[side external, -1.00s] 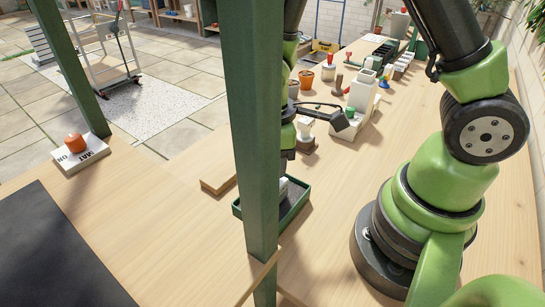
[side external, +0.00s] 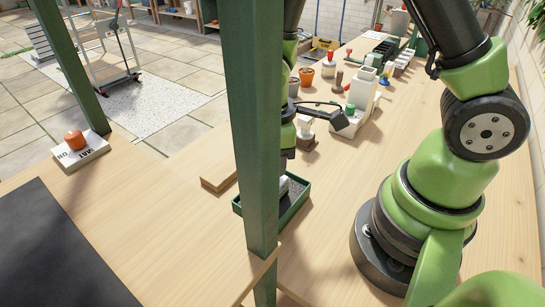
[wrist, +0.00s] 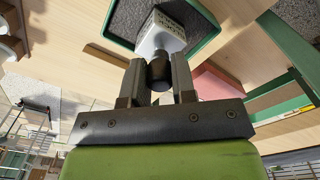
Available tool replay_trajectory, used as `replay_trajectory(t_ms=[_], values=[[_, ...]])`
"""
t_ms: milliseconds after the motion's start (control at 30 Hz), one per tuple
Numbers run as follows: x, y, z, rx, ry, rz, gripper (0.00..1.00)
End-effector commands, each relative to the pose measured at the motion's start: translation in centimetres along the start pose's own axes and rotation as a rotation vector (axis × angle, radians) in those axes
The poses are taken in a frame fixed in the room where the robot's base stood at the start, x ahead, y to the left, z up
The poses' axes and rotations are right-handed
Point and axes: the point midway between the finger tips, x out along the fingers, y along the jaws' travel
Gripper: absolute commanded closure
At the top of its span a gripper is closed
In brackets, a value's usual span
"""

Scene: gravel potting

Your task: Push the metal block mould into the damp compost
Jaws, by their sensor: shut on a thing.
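The metal block mould (wrist: 162,32) is a pale grey block with small holes in its side and a black knob (wrist: 158,72). My gripper (wrist: 158,78) is shut on the knob, with one finger on each side. The block is over or in the dark compost (wrist: 128,20) in a green-walled tray (wrist: 207,45); I cannot tell how deep its lower edge sits. In the side view the tray (side external: 297,212) stands on the bench, and a green post hides part of it. My gripper is mostly behind that post there.
The green post (side external: 250,130) stands in front of the tray. A wooden board (side external: 218,182) lies left of the tray. Stamps, terracotta pots (side external: 307,77) and a white container (side external: 361,92) stand further back. An orange-topped block (side external: 76,141) is at the left.

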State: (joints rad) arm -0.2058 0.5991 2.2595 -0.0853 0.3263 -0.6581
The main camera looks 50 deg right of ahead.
Motion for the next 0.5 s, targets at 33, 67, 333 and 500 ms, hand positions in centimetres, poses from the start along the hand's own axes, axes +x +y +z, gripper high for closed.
replay_trajectory(t_ms=[33, 67, 333, 500], values=[[0.1, 0.0, 0.0, -0.001, -0.001, -0.001, 0.92], [0.1, 0.0, 0.0, -0.001, -0.001, -0.001, 0.92], [-1.6, 0.1, -0.1, -0.001, 0.003, 0.002, 0.92], [-3.0, 0.1, -0.1, -0.002, 0.003, 0.003, 0.92]])
